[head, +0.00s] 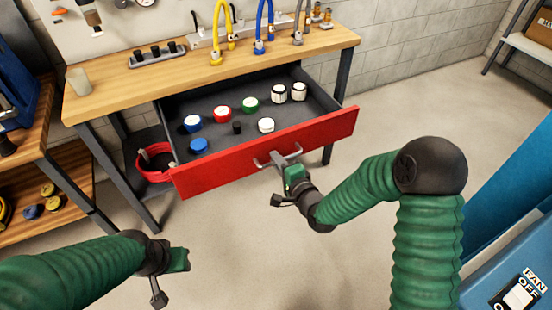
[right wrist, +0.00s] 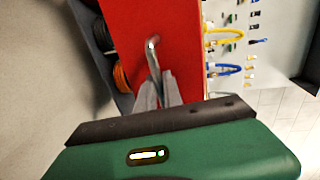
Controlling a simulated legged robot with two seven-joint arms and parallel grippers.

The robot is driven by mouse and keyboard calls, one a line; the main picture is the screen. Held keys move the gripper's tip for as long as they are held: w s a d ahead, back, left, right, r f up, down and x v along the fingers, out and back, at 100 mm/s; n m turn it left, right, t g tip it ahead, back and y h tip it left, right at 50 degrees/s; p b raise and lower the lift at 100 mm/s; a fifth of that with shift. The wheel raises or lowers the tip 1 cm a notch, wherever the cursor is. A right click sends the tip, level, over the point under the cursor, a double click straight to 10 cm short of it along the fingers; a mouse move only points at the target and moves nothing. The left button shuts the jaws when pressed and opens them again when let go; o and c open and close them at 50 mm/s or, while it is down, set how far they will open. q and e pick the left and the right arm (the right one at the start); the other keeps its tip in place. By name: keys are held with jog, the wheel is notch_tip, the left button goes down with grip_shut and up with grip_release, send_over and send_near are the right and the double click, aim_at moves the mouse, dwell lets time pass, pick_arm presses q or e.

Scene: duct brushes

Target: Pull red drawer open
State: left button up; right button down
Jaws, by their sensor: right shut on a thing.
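The red drawer (head: 230,162) under the wooden workbench stands pulled well out, so its dark inside shows in the head view. Its red front also fills the upper middle of the right wrist view (right wrist: 178,25). A grey metal handle (head: 264,162) sits on the front. My right gripper (head: 284,160) is shut on this handle; in the right wrist view its grey fingers (right wrist: 158,92) close around the bar (right wrist: 151,58). My left gripper (head: 172,278) is low at the left, apart from the drawer, and its fingers are too unclear to judge.
A blue machine (head: 510,265) is at the right. The floor before the drawer is clear.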

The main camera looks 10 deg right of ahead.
jog(key=shift+s+f, duration=0.2)
jog(key=shift+s, duration=0.05)
jog(key=c, duration=1.8)
grip_release()
jog(key=shift+c, duration=0.2)
jog(key=shift+o, duration=0.3)
jog(key=shift+w, duration=0.1)
jog(key=shift+s+d+r, duration=0.15)
jog(key=shift+s, duration=0.05)
jog(key=p+v, duration=1.3)
jog(key=v, duration=0.3)
jog(key=shift+s, duration=0.15)
